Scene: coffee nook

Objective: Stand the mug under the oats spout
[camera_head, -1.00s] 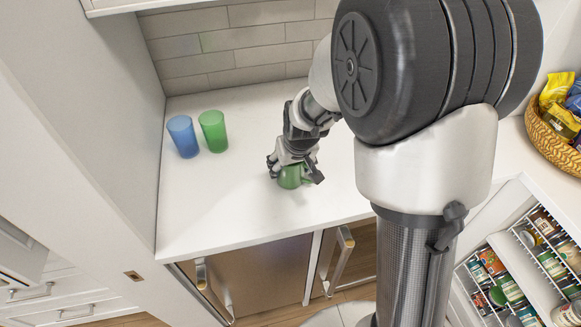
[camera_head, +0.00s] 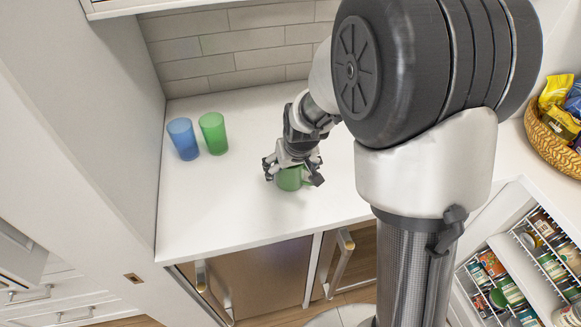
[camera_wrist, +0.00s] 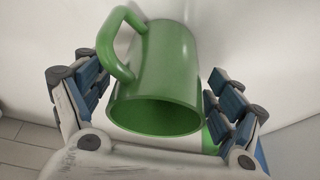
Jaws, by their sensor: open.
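No oats spout shows in either view.
A blue cup (camera_head: 183,138) and a green cup (camera_head: 213,133) stand on the counter (camera_head: 215,200) to the left. A wicker basket of packets (camera_head: 553,135) is at the right. Below it, racks of jars (camera_head: 510,285) stand open. Counter between cups and mug is clear.

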